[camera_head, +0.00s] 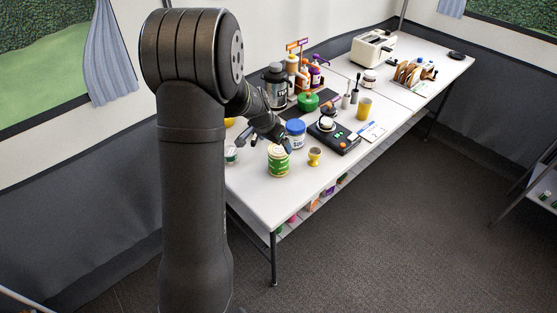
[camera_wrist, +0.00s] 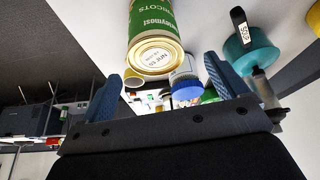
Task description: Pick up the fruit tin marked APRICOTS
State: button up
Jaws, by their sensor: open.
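The fruit tin (camera_head: 278,162), green with a cream label, stands upright near the front edge of the white table, beside the blue-lidded jar. In the wrist view the green tin (camera_wrist: 154,30) appears upside down, with label letters ending in "COTS" and a pale end with printed text facing me. My gripper (camera_head: 264,142) is open and empty, just behind the tin in the head view. In the wrist view its blue-grey fingers (camera_wrist: 165,86) are spread wide, with the tin beyond the gap between them.
A blue-lidded jar (camera_head: 295,134) stands close behind the tin, and a yellow egg cup (camera_head: 314,156) to its right. A black scale (camera_head: 334,138) lies farther right. A white-and-green container (camera_head: 231,155) is partly hidden by my arm.

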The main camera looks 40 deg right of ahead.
aim_at(278, 149)
jog(key=x, duration=0.2)
jog(key=shift+d+f, duration=0.15)
jog(key=shift+f, duration=0.2)
jog(key=shift+s+x, duration=0.15)
jog(key=shift+x, duration=1.15)
jog(key=shift+s+x, duration=0.15)
jog(key=shift+x, duration=1.15)
jog(key=shift+c, duration=0.2)
jog(key=c, duration=1.4)
jog(key=shift+o, duration=0.2)
